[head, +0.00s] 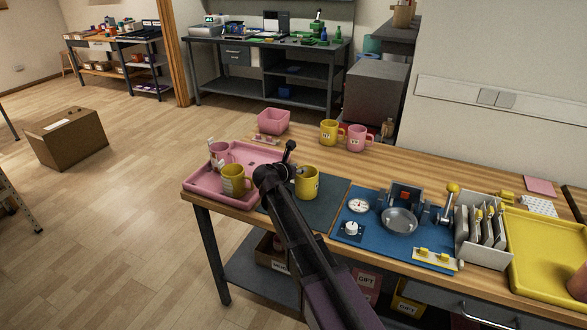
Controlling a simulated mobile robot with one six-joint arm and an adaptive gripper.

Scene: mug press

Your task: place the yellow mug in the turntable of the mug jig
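A yellow mug (308,184) with a small label stands upright on a dark mat (325,210), right beside the end of my arm. A second yellow mug (235,180) is on the pink tray (197,196), and a third yellow mug (329,132) stands at the back of the table. The mug jig is on a blue mat (366,252); its round grey turntable (399,221) looks empty. My gripper (290,168) is small and partly hidden by my dark arm, just left of the mug on the mat. I cannot tell whether its fingers are open or touch the mug.
A pink mug (220,154) shares the tray; another pink mug (357,138) and a pink bin (273,121) stand at the back. A lever with a yellow knob (452,188), a rack (481,222) and a yellow tray (548,255) are right of the turntable. The wooden table's middle back is clear.

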